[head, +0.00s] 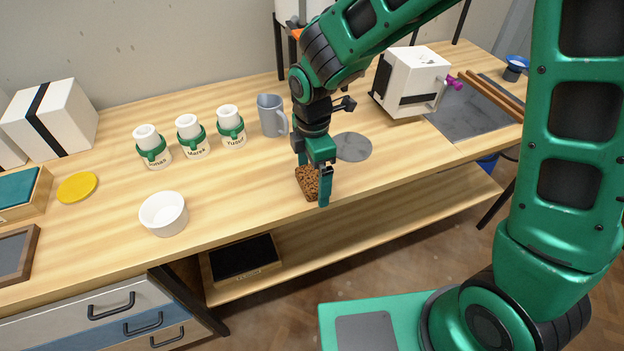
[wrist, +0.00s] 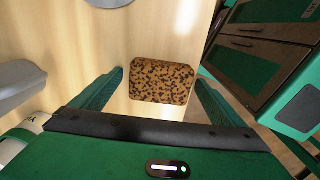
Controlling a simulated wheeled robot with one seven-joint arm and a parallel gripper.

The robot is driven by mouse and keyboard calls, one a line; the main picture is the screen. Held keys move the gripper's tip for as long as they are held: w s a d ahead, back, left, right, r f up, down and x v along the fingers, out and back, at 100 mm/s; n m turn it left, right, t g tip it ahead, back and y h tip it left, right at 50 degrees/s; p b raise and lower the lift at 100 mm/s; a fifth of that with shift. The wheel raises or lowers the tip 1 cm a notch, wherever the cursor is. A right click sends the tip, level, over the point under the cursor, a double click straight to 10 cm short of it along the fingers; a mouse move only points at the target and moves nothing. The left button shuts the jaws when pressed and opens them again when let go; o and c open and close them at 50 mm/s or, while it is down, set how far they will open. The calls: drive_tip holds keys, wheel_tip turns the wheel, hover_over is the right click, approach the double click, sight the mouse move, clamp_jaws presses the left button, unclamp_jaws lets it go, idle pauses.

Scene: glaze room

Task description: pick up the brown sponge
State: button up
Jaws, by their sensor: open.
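The brown sponge (head: 308,184) is speckled with dark spots and lies on the wooden table near its front edge. In the wrist view the sponge (wrist: 162,81) lies flat between and slightly beyond the two green fingers. My gripper (head: 313,190) is open, pointing down over the sponge, with one finger on each side of it. In the head view one finger covers part of the sponge's right side. Whether the fingers touch the sponge, I cannot tell.
A grey mug (head: 271,115) and a grey disc (head: 352,147) stand close behind the gripper. Several labelled white bottles (head: 191,138) and a white bowl (head: 163,214) are to the left. A white box-shaped device (head: 411,82) is at right. The table front (head: 250,213) between bowl and sponge is clear.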

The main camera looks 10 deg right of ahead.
sight(309, 179)
drive_tip(key=shift+f, duration=0.1)
drive_tip(key=c, duration=1.1)
drive_tip(key=shift+r, duration=0.55)
drive_tip(key=r, duration=0.2)
drive_tip(key=s+a+r, duration=0.1)
drive_tip(key=r, duration=0.1)
drive_tip(key=s+a+r, duration=0.4)
drive_tip(key=s+a, duration=0.1)
drive_tip(key=s+a+r, duration=0.2)
drive_tip(key=shift+s+a, duration=0.15)
drive_tip(key=shift+s, duration=0.05)
